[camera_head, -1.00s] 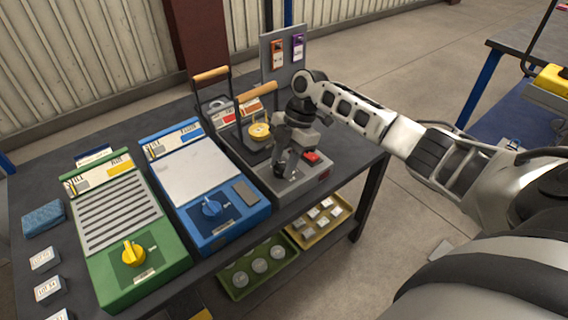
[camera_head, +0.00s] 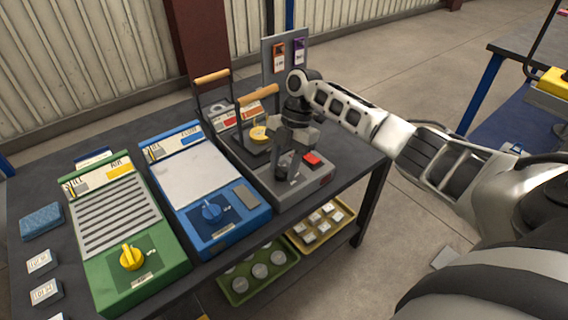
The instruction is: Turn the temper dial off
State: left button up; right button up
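A green unit with a slotted top carries a yellow dial (camera_head: 132,257) at its front. The unit labels are too small to read surely, so I cannot tell which dial is the temper dial. My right gripper (camera_head: 286,168) points down over the front of a grey unit (camera_head: 292,199), left of its red button (camera_head: 312,159). It hides part of that unit's front, and I cannot tell whether it touches anything or how wide its fingers are. My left gripper is not in view.
A wooden-handled frame (camera_head: 256,97) and a yellow round piece (camera_head: 259,133) stand behind my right gripper. Trays with small parts, one green (camera_head: 236,297) and one yellow (camera_head: 346,232), lie on the lower shelf. A blue block (camera_head: 41,221) lies at the bench's left.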

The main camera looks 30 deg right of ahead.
jog(key=shift+o, duration=1.1)
jog(key=v, duration=1.6)
